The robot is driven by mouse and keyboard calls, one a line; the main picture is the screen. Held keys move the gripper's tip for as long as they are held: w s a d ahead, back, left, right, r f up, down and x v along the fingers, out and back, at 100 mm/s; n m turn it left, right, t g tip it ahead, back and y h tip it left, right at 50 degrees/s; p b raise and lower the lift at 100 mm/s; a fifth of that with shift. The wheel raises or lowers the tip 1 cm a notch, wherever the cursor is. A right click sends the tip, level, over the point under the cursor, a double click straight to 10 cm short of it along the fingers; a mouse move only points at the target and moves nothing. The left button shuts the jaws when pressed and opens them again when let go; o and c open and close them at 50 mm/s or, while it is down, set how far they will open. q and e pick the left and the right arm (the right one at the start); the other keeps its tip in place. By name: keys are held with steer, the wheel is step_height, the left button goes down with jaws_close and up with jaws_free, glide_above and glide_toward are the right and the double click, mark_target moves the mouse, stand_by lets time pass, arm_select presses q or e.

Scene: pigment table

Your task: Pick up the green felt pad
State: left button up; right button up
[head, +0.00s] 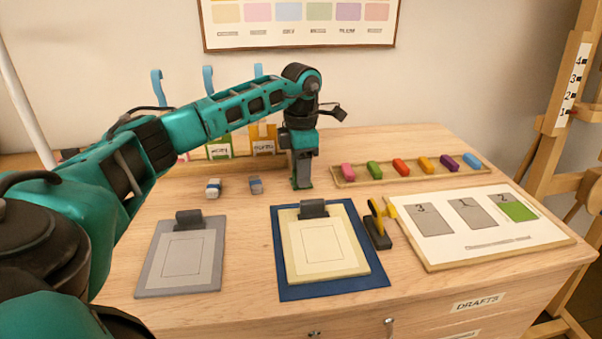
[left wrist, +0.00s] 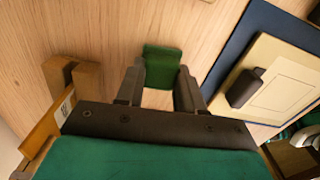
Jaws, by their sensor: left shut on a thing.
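The green felt pad (left wrist: 163,66) is a small dark green block in the left wrist view, between the two fingers of my left gripper (left wrist: 160,90). The fingers are shut on it. In the head view my left gripper (head: 302,182) points straight down over the back middle of the wooden table (head: 240,225), with its tips close to the tabletop. The pad is mostly hidden by the fingers there, and I cannot tell whether it touches the table. My right gripper is not in view.
Two small blocks (head: 213,188) lie left of the gripper. A tray (head: 345,183) of colored sticks is to its right. A grey clipboard (head: 150,270), a blue mat (head: 290,290) with a cream clipboard, a yellow-handled tool (head: 377,232) and a white numbered board (head: 440,250) lie nearer.

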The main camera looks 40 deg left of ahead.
arm_select(q)
step_height(320, 180, up, 20)
steer(key=p, duration=0.4)
steer(key=shift+p, duration=0.4)
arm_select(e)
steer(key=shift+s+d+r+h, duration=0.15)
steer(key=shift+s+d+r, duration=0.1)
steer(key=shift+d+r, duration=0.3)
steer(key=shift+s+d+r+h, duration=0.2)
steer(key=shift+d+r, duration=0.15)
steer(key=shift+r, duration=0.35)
arm_select(q)
steer(key=o, duration=0.5)
steer(key=shift+c, duration=0.2)
steer(key=c, duration=0.4)
steer(key=shift+d+f, duration=0.1)
steer(key=shift+f, duration=0.05)
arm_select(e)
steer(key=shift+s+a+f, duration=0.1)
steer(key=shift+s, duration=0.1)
